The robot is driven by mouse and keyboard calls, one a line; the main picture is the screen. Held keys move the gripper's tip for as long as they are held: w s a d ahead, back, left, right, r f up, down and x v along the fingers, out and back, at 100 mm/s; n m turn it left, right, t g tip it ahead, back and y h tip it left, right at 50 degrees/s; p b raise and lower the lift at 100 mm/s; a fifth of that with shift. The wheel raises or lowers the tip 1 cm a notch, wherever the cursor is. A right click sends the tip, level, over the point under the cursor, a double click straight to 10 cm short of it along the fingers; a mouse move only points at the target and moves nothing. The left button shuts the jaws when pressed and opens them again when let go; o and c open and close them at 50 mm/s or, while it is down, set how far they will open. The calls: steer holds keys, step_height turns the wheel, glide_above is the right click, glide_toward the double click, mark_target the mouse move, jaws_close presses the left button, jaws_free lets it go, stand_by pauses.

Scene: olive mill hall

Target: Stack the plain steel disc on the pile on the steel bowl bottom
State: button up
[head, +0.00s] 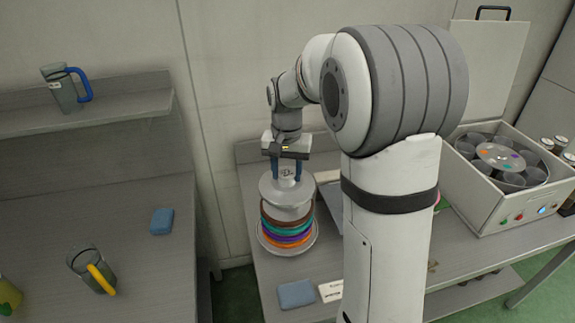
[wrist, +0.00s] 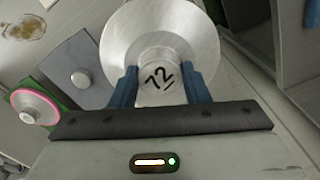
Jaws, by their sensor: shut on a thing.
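My gripper (head: 287,172) points down with its blue fingers shut on the knob of the plain steel disc (head: 275,192). In the wrist view the round steel disc (wrist: 190,30) lies beneath the fingers (wrist: 160,88), and its knob carries a dark mark like "12". The disc is over the pile (head: 287,228) of brown, teal, purple and orange discs. The pile stands on the steel bowl bottom (head: 263,243), whose rim shows around it. A pale grey part shows between the held disc and the brown one. I cannot tell whether the held disc touches the pile.
A white box (head: 490,205) with an open lid holds several grey cups and a spotted disc at right. A blue sponge (head: 296,294) and a small sign (head: 331,291) lie before the pile. A pink-rimmed disc (wrist: 35,106) shows in the wrist view. Jugs stand at left.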

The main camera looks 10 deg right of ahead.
mark_target(287, 174)
steer(key=shift+f+b, duration=1.35)
steer(key=shift+f, duration=0.5)
steer(key=o, duration=0.7)
steer(key=shift+o, duration=0.2)
step_height(287, 174, up, 8)
steer(key=shift+f, duration=0.1)
steer(key=s+f+n+t, duration=0.2)
steer(key=s+f+n, duration=0.1)
steer(key=s, duration=2)
steer(key=shift+d+f+n+t, duration=0.2)
steer(key=shift+n+t, duration=0.2)
steer(key=shift+n, duration=0.5)
